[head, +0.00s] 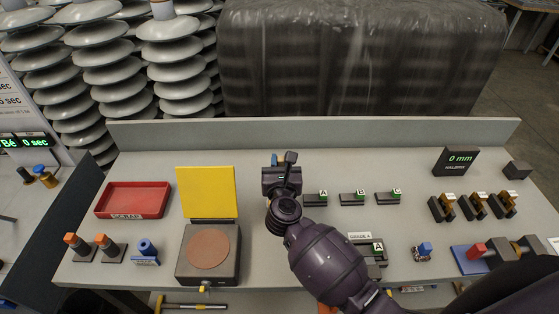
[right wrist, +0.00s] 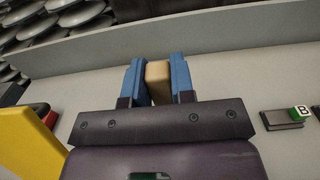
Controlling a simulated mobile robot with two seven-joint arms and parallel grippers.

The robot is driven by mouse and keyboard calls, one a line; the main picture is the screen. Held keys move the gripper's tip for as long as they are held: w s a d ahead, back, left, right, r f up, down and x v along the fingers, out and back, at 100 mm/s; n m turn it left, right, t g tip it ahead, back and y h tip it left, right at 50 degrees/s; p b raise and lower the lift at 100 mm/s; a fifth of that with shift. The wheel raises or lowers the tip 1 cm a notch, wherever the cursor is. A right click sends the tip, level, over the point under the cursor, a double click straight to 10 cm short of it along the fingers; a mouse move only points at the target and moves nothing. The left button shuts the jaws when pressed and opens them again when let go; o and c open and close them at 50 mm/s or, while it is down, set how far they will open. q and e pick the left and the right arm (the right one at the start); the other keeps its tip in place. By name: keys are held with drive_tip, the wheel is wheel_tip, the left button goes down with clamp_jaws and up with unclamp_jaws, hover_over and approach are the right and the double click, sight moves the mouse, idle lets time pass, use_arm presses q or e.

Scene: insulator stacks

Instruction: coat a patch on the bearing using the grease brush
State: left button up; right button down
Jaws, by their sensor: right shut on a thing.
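My right gripper (head: 281,161) is over the middle back of the bench. In the right wrist view its blue fingers (right wrist: 154,82) are shut on a tan, block-like piece (right wrist: 158,80). This may be the grease brush's handle; no bristles show, and the gripper hides most of it in the head view. I cannot tell for sure which thing is the bearing. A blue ring-shaped part (head: 147,249) stands on a labelled holder at the left front. A brown round disc (head: 208,248) lies on a dark box with a raised yellow panel (head: 206,191). My left gripper is not in view.
A red scrap tray (head: 133,213) and two orange-tipped dark posts (head: 75,243) stand at the left. Small stands marked A, B (head: 353,198) and C are right of the gripper. A display (head: 456,162) reads 0 mm. A low wall (head: 320,132) closes the bench's back.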

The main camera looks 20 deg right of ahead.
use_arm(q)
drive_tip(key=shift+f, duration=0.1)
use_arm(e)
drive_tip(key=shift+d, duration=0.1)
drive_tip(key=shift+f+b, duration=0.4)
drive_tip(key=shift+b, duration=0.15)
wheel_tip(320, 180, down, 2)
drive_tip(key=shift+f+b, duration=0.15)
drive_tip(key=shift+b, duration=0.9)
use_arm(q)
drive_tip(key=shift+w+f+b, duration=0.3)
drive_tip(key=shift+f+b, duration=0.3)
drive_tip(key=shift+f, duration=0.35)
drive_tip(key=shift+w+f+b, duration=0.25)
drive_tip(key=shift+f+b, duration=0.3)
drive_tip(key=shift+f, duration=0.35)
use_arm(e)
drive_tip(key=shift+f, duration=1.4)
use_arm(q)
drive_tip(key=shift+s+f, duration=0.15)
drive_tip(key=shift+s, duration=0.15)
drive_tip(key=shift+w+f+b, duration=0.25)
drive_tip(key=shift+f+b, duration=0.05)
use_arm(e)
drive_tip(key=shift+f, duration=0.35)
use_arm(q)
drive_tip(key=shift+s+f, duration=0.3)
use_arm(e)
drive_tip(key=shift+f, duration=0.2)
